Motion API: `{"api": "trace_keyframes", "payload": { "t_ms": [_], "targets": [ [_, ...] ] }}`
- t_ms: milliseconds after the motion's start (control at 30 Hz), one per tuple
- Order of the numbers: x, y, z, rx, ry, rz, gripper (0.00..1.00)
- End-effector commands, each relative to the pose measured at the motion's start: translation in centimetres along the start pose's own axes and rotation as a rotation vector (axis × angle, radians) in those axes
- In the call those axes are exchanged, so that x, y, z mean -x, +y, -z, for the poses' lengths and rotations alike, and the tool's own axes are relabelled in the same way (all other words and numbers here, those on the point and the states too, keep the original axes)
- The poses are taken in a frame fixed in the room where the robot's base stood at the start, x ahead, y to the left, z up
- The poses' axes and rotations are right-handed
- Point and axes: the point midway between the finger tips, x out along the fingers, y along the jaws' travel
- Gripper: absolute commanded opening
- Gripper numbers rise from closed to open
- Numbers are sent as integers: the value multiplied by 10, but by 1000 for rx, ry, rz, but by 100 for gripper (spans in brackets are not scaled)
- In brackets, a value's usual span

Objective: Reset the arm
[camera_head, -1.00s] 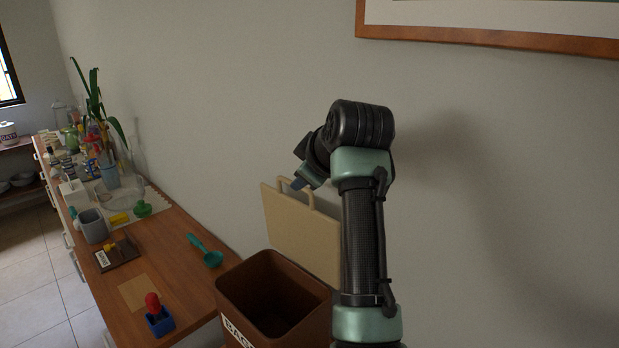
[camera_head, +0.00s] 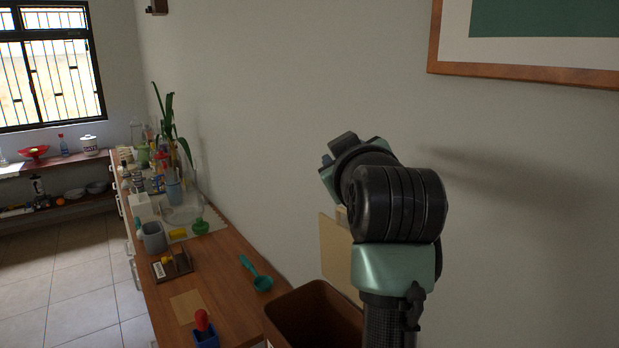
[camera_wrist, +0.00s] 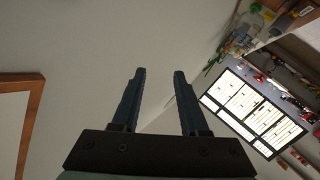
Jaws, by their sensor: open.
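My gripper (camera_wrist: 158,75) shows in the wrist view with its two dark fingers apart and nothing between them. Past the fingers are the plain wall and, tilted at the right, the window. In the head view my arm is folded upward in front of the wall, right of the counter. The gripper's fingers are mostly hidden there behind my wrist. Nothing touches the gripper in either view.
A brown bin (camera_head: 316,318) and a tan board (camera_head: 335,250) stand close beside my arm. The wooden counter (camera_head: 228,262) holds a green scoop (camera_head: 257,275), a grey cup (camera_head: 153,237) and a plant (camera_head: 172,125). A framed picture (camera_head: 434,55) hangs on the wall. Tiled floor (camera_head: 80,290) is clear at left.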

Motion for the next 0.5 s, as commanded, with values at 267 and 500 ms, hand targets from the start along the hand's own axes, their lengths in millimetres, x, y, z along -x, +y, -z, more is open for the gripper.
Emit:
{"api": "trace_keyframes", "payload": {
  "t_ms": [267,500],
  "targets": [
    [133,-3,102,-282,525,-220,44],
    [241,-2,140,-439,851,-270,44]
  ]
}}
